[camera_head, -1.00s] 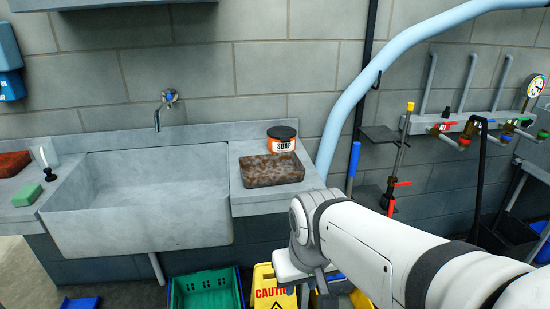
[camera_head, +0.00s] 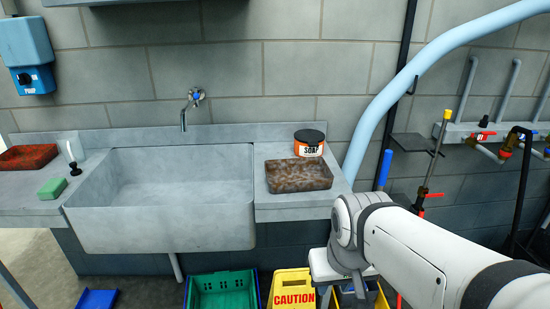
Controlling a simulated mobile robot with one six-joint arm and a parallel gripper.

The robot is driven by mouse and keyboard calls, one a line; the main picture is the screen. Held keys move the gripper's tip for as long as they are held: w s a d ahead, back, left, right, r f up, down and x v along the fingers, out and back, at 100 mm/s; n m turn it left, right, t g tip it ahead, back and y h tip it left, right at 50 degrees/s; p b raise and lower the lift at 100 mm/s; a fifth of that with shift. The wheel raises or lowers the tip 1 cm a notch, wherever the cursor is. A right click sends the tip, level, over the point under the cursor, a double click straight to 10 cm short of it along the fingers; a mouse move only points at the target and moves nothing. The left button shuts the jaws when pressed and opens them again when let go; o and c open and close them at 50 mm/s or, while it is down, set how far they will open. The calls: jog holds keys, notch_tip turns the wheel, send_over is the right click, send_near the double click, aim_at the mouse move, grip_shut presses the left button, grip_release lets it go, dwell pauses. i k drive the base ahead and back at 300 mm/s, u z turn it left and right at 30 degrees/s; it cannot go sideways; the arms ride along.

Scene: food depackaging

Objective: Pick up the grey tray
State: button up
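No plainly grey tray shows. A shallow rectangular tray (camera_head: 299,175) with a mottled brown, dirty-looking surface lies on the counter to the right of the sink, in front of the soap tub. A second, red-brown tray (camera_head: 27,157) lies on the counter at the far left, cut by the picture edge. My white arm reaches in from the lower right, and its bent joint is below and right of the mottled tray, apart from it. No gripper fingers can be made out.
A grey sink (camera_head: 165,222) with a wall tap (camera_head: 190,103) takes up the middle left. The soap tub (camera_head: 309,146) stands behind the mottled tray. A green sponge (camera_head: 52,187) lies left. A green crate (camera_head: 222,292) and yellow caution sign (camera_head: 292,290) stand below.

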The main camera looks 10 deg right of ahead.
aim_at(292, 175)
jog(key=i, duration=0.85)
jog(key=z, duration=0.05)
